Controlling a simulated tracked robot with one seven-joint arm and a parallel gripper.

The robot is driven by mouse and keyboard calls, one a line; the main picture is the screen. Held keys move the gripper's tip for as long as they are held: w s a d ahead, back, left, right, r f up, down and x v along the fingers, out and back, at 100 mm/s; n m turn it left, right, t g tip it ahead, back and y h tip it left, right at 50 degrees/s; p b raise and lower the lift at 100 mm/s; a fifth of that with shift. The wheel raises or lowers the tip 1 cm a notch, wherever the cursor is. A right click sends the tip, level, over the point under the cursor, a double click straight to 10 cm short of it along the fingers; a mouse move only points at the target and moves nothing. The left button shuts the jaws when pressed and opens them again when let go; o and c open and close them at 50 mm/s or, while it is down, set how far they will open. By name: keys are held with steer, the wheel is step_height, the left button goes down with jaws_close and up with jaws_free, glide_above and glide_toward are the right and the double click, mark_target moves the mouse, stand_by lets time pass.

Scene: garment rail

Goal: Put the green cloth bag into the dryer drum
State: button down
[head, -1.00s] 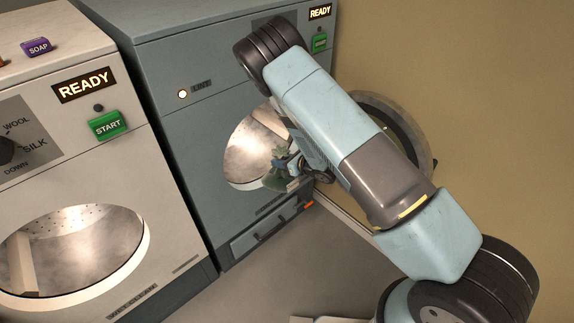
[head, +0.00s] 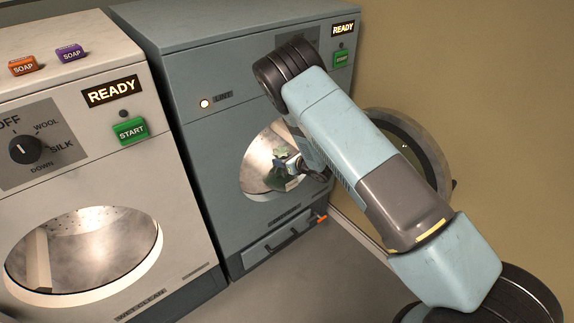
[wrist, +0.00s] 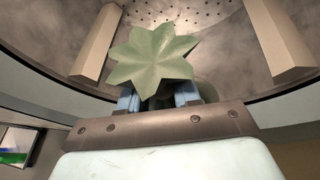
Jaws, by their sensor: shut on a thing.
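The green cloth bag (wrist: 155,55) is held in my gripper (wrist: 160,97), its star-shaped gathered top facing the wrist camera between the blue fingers. In the head view the bag (head: 281,170) shows small and dark green at the dryer's round opening, with my gripper (head: 294,165) shut on it. The dryer drum (head: 258,165) is lit and open, with a perforated back and pale paddles that show in the wrist view (wrist: 215,20). The bag appears inside or right at the drum mouth; the exact depth is hard to tell. The bag's lower part is mostly hidden.
The dryer's round door (head: 437,150) is swung open to the right, behind my arm. A white washer (head: 75,190) with an open drum stands left, with orange (head: 24,65) and purple (head: 70,53) soap boxes on top. Below the opening is a drawer (head: 280,240).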

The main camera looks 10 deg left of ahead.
steer(key=shift+w+a, duration=5.2)
steer(key=shift+a, duration=0.85)
step_height(320, 180, down, 8)
steer(key=shift+r, duration=0.15)
steer(key=c, duration=0.7)
jaws_free()
steer(key=shift+c, duration=0.2)
steer(key=shift+s, duration=0.1)
steer(key=v, duration=1.3)
steer(key=shift+d, duration=0.4)
steer(key=shift+s, duration=0.1)
